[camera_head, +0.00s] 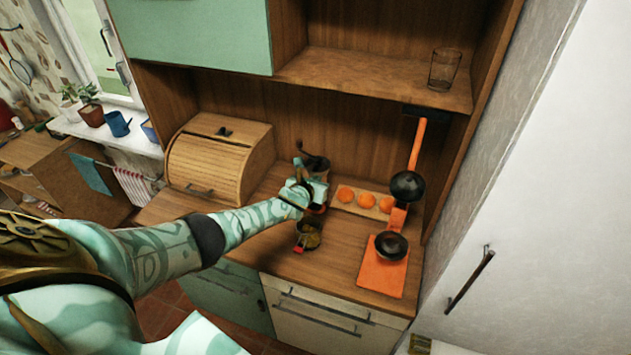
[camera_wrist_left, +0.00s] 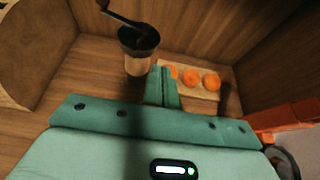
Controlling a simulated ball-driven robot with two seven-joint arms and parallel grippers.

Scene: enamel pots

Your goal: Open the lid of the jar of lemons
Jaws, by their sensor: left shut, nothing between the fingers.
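A small glass jar with yellowish contents (camera_head: 311,238) and a red part at its lower left stands near the front edge of the wooden counter. It is too small to tell whether its lid is open. My left gripper (camera_head: 314,187) is behind and above the jar, near a hand grinder. In the left wrist view its fingers (camera_wrist_left: 164,85) are shut together with nothing between them. The jar does not show in the left wrist view. My right gripper is not in view.
The hand grinder (camera_wrist_left: 137,52) stands just beyond the fingers. Several oranges (camera_head: 366,200) lie on a board at the back. An orange scale (camera_head: 380,278) with dark pans is on the right. A wooden bread box (camera_head: 215,165) is on the left.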

